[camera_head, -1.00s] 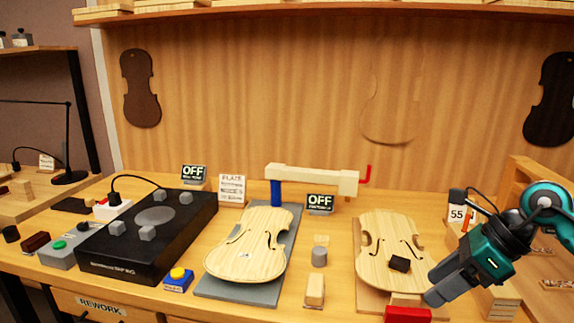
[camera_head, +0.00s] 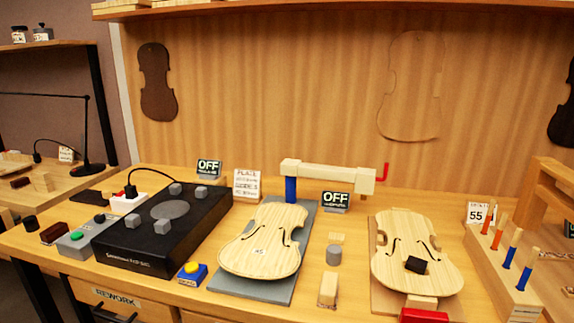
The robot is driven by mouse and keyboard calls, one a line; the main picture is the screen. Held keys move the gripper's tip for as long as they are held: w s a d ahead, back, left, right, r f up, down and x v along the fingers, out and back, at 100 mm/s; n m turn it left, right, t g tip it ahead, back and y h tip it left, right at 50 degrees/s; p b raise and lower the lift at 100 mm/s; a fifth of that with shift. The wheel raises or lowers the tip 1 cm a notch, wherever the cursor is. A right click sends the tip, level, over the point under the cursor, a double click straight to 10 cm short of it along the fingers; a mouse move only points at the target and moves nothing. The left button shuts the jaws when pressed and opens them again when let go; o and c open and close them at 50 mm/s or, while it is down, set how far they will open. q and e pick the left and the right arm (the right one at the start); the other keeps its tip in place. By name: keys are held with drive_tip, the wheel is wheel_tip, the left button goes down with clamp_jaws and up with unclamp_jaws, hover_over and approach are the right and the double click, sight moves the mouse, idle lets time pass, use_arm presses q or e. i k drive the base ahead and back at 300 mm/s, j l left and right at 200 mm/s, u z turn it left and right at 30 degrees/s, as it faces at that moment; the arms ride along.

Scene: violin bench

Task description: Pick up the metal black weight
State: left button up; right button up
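A small black block (camera_head: 416,265) lies on the lower part of the right violin plate (camera_head: 405,235). A short black cylinder (camera_head: 30,222) stands at the far left end of the bench. Which of these two is the metal weight I cannot tell by looks. A grey cylinder (camera_head: 334,255) stands between the two violin plates. Neither of my grippers is in view.
A black shaker box (camera_head: 125,252) with grey knobs fills the left of the bench. The left violin plate (camera_head: 262,240) lies on a grey board. A wooden block (camera_head: 328,290), a red block (camera_head: 424,315) and a peg rack (camera_head: 510,270) stand at the front and right.

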sight(31, 224)
drive_tip(key=u, duration=1.5)
drive_tip(key=i+j, duration=0.35)
drive_tip(key=i+j+u, duration=0.15)
drive_tip(key=i+j, duration=0.25)
drive_tip(key=i, duration=0.15)
